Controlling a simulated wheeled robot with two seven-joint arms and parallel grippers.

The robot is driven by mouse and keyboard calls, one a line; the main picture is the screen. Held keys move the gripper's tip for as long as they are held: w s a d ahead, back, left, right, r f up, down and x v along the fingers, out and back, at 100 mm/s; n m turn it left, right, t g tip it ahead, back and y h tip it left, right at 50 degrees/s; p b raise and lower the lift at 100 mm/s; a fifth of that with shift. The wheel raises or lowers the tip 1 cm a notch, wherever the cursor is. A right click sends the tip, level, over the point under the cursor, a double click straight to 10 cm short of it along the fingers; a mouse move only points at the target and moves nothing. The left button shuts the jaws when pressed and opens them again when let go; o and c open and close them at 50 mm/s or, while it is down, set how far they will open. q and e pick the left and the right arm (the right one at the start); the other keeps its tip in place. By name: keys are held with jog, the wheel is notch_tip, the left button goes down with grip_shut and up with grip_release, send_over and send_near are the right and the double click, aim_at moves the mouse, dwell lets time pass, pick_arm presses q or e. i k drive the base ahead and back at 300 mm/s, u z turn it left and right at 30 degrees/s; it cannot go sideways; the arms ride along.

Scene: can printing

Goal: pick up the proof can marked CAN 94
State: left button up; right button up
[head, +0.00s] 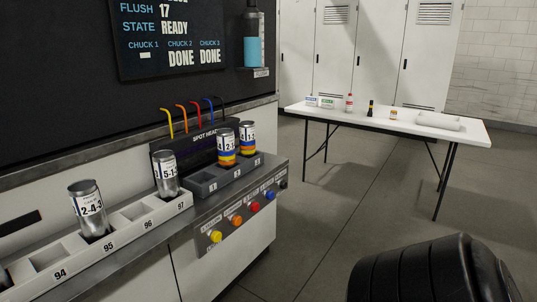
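The white rack (122,234) on the counter at left has pockets marked 94, 95, 96 and 97. The pocket marked 94 (48,254) looks empty. A silver can with a label reading 2-4-3 (88,210) stands tilted in the pocket at 95. A second silver can, its label seeming to read 5-1-3 (165,176), stands at 97. The pocket at 96 (134,211) is empty. No can reading CAN 94 is legible. Neither gripper is in view.
Two colour-banded cans (227,147) (248,138) stand in the grey chuck block (206,187); its near place is empty. The screen (168,35) reads DONE for chucks 2 and 3. A white table (385,121) holds small items. Floor between is clear.

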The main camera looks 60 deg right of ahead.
aim_at(226, 139)
jog(key=z, duration=1.7)
jog(key=k, duration=0.4)
jog(key=z, duration=0.9)
jog(key=i, duration=1.15)
jog(key=u, duration=0.7)
